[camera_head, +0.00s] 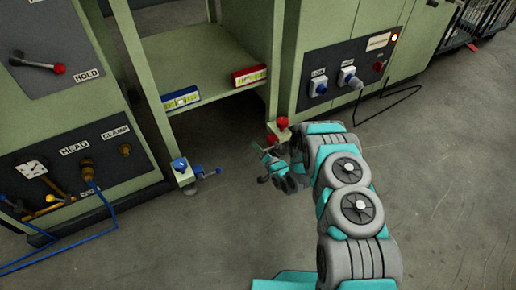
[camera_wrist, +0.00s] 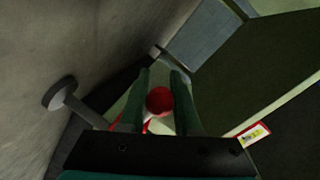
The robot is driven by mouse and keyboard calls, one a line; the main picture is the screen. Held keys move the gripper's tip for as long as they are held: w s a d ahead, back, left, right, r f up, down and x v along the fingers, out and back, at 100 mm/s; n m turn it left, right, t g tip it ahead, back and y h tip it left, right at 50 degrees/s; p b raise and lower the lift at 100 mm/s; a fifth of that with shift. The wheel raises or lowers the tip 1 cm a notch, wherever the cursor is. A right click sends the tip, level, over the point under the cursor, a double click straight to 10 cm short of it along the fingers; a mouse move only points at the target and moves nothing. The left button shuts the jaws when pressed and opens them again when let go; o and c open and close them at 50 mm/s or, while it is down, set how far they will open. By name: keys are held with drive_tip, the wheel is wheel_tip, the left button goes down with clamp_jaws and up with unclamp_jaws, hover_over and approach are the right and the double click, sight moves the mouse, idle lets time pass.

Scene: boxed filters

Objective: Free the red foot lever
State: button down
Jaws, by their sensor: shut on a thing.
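A round red knob (camera_wrist: 159,100) sits between the two fingers of my gripper (camera_wrist: 160,92) in the wrist view, and the gripper is shut on it. A small red part (camera_wrist: 147,124), perhaps of the red foot lever, shows just below the knob, partly hidden by a finger. In the head view a red knob (camera_head: 282,122) stands at the foot of the cabinet's leg. My gripper (camera_head: 267,162) is low beside that leg, and its fingertips are hard to make out. My arm hides much of the leg and lever there.
A blue lever (camera_head: 207,173) with a blue knob (camera_head: 180,164) is on the left leg. A red box (camera_head: 249,76) and a blue box (camera_head: 181,98) lie on the shelf (camera_head: 205,75). A levelling foot (camera_wrist: 60,94) is near my gripper.

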sight(277, 144)
wheel_tip(277, 144, up, 6)
drive_tip(key=w+d+m+g+y+p, duration=0.1)
drive_tip(key=d+m+y+p, duration=0.1)
drive_tip(key=m, duration=0.7)
drive_tip(key=shift+w+d+r+m+y+p, duration=0.25)
drive_tip(key=shift+w+d+m+y+p, duration=0.15)
drive_tip(key=shift+y+p, duration=0.3)
drive_tip(key=c, duration=0.6)
unclamp_jaws()
drive_tip(key=v, duration=0.7)
drive_tip(key=shift+s+d+r, duration=0.15)
drive_tip(key=shift+s+d, duration=0.05)
drive_tip(key=shift+s, duration=0.1)
